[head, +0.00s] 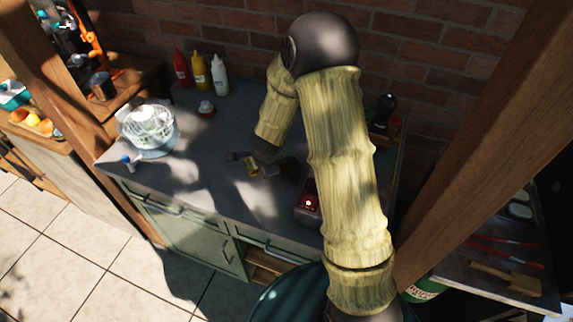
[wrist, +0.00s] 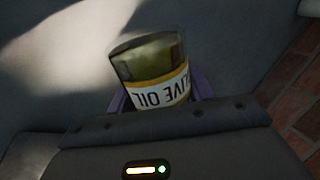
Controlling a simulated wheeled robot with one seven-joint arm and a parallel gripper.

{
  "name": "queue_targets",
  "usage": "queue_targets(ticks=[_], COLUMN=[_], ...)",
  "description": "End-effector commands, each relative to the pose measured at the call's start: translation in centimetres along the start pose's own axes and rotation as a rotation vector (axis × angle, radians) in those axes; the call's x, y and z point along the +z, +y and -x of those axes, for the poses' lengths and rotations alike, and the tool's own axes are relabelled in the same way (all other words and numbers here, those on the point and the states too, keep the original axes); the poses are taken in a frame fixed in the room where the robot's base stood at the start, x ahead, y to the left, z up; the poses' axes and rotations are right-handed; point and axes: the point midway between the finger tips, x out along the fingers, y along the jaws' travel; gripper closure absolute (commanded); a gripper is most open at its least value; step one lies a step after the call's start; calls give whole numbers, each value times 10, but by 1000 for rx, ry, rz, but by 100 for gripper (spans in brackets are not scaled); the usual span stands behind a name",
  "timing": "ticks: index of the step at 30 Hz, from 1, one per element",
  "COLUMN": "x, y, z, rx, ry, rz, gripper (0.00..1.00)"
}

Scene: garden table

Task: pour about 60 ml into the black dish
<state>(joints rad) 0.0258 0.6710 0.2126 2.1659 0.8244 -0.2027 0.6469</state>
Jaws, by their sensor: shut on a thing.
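My gripper (head: 247,159) is low over the grey counter (head: 185,170), near its middle. It is shut on an olive oil bottle (wrist: 150,75), whose yellow and white label reads "OLIVE OIL" upside down in the wrist view. The bottle looks tilted there, and greenish oil shows through its glass. I cannot make out the black dish in either view; my arm covers part of the counter. No stream of oil is visible.
A dark device with a red light (head: 308,203) sits at the counter's front, partly behind my arm. Red (head: 181,68), yellow (head: 198,71) and white (head: 219,74) squeeze bottles stand at the back. A bowl (head: 148,128) is at the left. A wooden post (head: 480,140) stands at the right.

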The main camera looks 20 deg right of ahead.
Motion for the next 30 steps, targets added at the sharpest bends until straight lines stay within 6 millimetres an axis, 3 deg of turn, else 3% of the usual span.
queue_targets(ticks=[30], x=[-1], y=[-1], z=[0], rx=[-1], ry=[-63], rz=[-32], gripper=[79])
